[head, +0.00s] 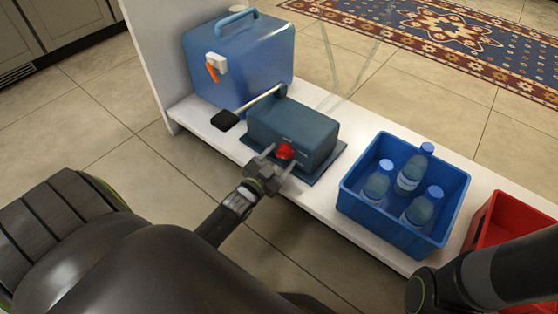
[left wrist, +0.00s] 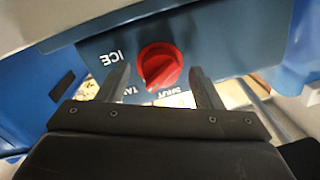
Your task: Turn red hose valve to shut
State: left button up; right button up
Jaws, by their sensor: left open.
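The red valve knob (head: 285,152) is on the near face of a dark blue-grey box (head: 300,128) on the white shelf. In the left wrist view the round red knob (left wrist: 160,66) has a raised ridge across it. White lettering around it reads ICE and SHUT, upside down, with another label partly hidden by a finger. Which label the ridge points to is unclear. My left gripper (head: 278,161) is open in front of the knob, its fingers to either side; contact cannot be told. My right gripper is out of view.
A lever with a black paddle (head: 225,120) sticks out from the box's left side. A blue jug (head: 240,60) with a white tap stands behind. A blue crate (head: 350,192) with several bottles and a red crate (head: 490,225) stand to the right.

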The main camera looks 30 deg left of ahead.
pick_arm(q)
jog(key=c, duration=1)
